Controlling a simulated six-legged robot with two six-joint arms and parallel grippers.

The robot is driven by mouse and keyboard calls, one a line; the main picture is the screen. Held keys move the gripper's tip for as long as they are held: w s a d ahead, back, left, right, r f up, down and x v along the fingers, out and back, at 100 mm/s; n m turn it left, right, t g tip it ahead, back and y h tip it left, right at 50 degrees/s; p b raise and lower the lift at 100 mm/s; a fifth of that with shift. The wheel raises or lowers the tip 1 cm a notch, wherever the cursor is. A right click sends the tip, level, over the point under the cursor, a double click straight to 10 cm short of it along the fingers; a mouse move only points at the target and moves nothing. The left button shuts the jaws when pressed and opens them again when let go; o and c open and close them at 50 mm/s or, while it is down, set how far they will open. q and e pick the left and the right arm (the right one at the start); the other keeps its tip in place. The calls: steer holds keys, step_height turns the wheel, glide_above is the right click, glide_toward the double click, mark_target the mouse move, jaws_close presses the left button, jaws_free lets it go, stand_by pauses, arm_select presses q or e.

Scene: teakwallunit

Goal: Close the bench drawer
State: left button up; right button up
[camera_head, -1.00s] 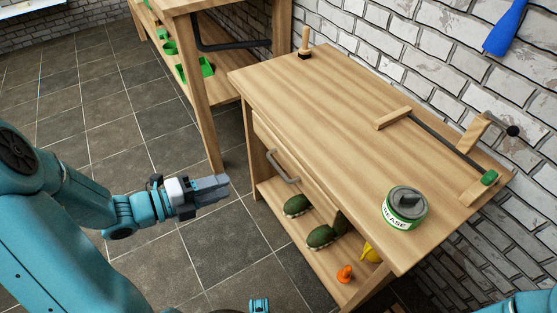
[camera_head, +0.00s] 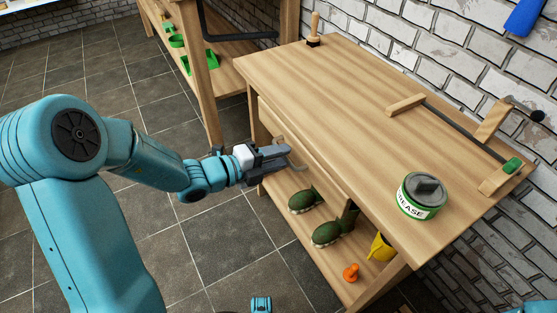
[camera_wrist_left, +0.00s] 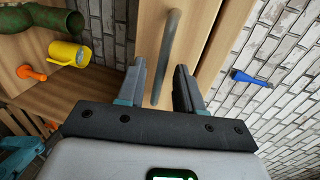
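The wooden bench (camera_head: 370,110) stands at the right in the head view. Its drawer front (camera_head: 325,180) is under the top; how far it is out is hard to tell. The grey curved drawer handle (camera_wrist_left: 168,50) shows in the left wrist view, and its end (camera_head: 299,167) shows past my fingers in the head view. My left gripper (camera_head: 280,154) is at the handle. In the left wrist view its two fingers (camera_wrist_left: 160,68) are apart, with the handle in the gap between them; contact is not clear.
A grease can (camera_head: 422,196) stands on the bench top, with a wooden-handled brush (camera_head: 314,30) at its far corner. Green shoes (camera_head: 332,232), a yellow jug (camera_head: 380,247) and an orange object (camera_head: 351,272) are on the lower shelf.

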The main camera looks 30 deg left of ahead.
mark_target(294, 150)
arm_select(q)
steer(key=shift+w+d, duration=0.1)
steer(key=shift+w, duration=0.1)
steer(key=shift+c, duration=0.4)
jaws_close()
stand_by(0.9)
steer(key=x, duration=0.2)
steer(key=p+x, duration=0.1)
steer(key=x, duration=0.1)
steer(key=shift+r, duration=0.45)
steer(key=shift+s, duration=0.1)
steer(key=shift+o, duration=0.4)
jaws_free()
